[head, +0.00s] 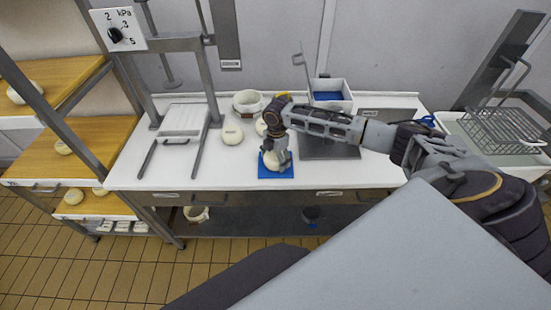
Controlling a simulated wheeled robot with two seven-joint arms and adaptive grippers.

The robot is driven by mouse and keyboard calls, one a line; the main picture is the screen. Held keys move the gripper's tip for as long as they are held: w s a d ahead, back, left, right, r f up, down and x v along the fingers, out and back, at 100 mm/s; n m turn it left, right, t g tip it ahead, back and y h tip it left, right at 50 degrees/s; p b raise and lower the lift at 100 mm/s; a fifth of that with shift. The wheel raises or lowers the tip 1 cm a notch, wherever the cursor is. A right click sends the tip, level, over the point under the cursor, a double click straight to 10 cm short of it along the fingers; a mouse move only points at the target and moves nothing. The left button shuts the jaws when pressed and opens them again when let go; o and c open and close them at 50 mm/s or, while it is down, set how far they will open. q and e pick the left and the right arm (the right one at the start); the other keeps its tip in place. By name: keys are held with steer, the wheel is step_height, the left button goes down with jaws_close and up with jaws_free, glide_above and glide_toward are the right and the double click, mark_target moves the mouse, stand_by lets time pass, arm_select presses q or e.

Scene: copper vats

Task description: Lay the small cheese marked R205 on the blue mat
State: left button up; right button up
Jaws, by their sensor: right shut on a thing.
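A small pale round cheese (271,160) is at the blue mat (283,171), near the front edge of the white worktop. My right gripper (274,157) reaches down from above and is shut on this cheese, over the mat. I cannot tell whether the cheese touches the mat, and no marking on it is readable. Another small cheese (232,134) lies on the worktop to the left. One more (261,127) shows partly behind my right gripper. My left gripper is not in view.
A press frame with a white draining board (184,119) stands at the left of the worktop. A pale bowl (247,103), a white bin with blue inside (332,97) and a grey plate (327,146) are behind and right. Wooden shelves (62,133) with cheeses stand left.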

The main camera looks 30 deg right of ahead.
mark_target(275, 154)
steer(key=o, duration=1.3)
steer(key=shift+c, duration=0.2)
steer(key=shift+r, duration=0.1)
steer(key=shift+r+p, duration=2.4)
steer(key=shift+p, duration=0.4)
steer(key=shift+r, duration=1.05)
